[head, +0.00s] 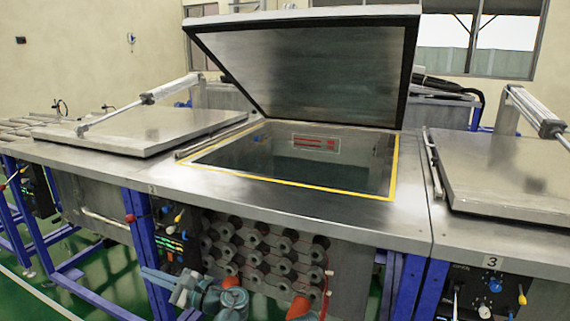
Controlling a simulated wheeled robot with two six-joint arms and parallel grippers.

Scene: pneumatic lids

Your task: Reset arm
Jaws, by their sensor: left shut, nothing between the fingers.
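A teal and grey jointed shape at the bottom, left of centre, reads as my left gripper (222,299). It is shut and empty, low in front of the middle station, below the table top. My right gripper is not in view. The middle lid (310,75) stands raised and tilted back above an open tank framed by a yellow edge (397,165). The left lid (140,130) and the right lid (510,175) lie flat.
Pneumatic cylinders (172,88) reach over the left lid, and another cylinder (535,112) over the right lid. Dark round fittings (265,245) crowd the panel below the middle tank. Blue legs (145,250) and a control panel with knobs (490,290) stand along the front.

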